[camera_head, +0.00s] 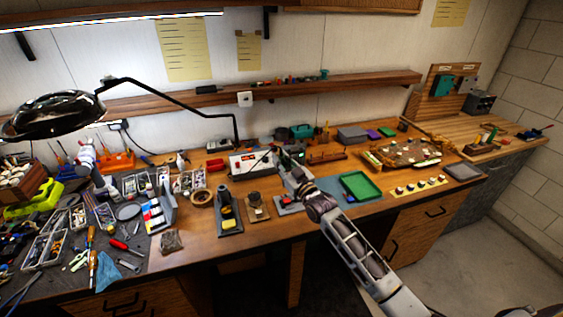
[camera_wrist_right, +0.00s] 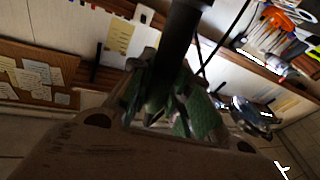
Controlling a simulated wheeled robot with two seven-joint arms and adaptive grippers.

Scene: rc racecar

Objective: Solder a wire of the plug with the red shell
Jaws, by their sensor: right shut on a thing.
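In the right wrist view, the gripper (camera_wrist_right: 170,112) is shut on a dark, round-handled tool (camera_wrist_right: 181,35). It looks like the soldering iron; its tip is not clear. A stand with a yellow sponge (camera_head: 228,214) is left of my forearm. A small device with a red part (camera_head: 288,202) lies beside my right wrist, partly covered by it. I cannot tell whether this is the red-shelled plug. No wire can be made out.
A green tray (camera_head: 361,187) lies right of my arm. A roll of tape (camera_head: 202,198) and crowded hand tools fill the left side. A magnifier lamp (camera_head: 52,113) hangs over the left. A wooden shelf (camera_head: 350,85) runs behind. Some bare wood shows near the front edge.

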